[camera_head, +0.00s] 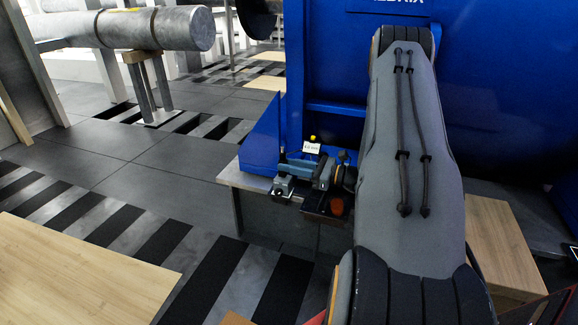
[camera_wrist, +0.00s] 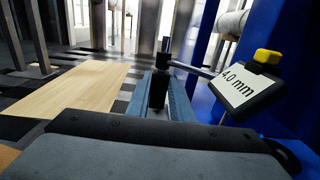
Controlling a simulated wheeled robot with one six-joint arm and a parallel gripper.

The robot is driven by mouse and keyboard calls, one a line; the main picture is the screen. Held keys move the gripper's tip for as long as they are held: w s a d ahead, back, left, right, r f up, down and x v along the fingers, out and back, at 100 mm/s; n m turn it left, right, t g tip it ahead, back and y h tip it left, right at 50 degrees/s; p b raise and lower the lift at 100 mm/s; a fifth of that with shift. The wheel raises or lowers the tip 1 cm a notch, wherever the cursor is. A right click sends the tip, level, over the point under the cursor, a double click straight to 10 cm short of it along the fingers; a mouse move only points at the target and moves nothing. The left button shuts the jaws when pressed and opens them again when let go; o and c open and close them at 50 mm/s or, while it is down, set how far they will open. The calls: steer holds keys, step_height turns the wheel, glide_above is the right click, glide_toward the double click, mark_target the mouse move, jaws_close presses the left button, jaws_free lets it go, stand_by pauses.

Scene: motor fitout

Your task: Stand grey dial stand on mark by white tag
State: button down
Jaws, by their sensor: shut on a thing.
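My gripper (camera_head: 305,170) is low over the grey ledge beside the blue housing. In the wrist view its two blue-grey fingers (camera_wrist: 167,90) are shut on the grey dial stand (camera_wrist: 158,92), whose dark post shows between them. A thin arm runs from the post to the right. A metallic block, probably the stand's base (camera_head: 284,185), shows near the ledge's left end; I cannot tell whether it touches the ledge. The mark cannot be made out.
The blue housing (camera_head: 330,60) rises close behind and right of the gripper. A blue upright plate (camera_head: 262,140) stands at left. The ledge (camera_head: 232,176) ends at left over a dark floor. A wooden top (camera_head: 80,275) lies in the left foreground.

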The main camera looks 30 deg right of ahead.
steer(key=c, duration=1.6)
jaws_free()
steer(key=shift+o, duration=0.6)
steer(key=shift+s, duration=0.1)
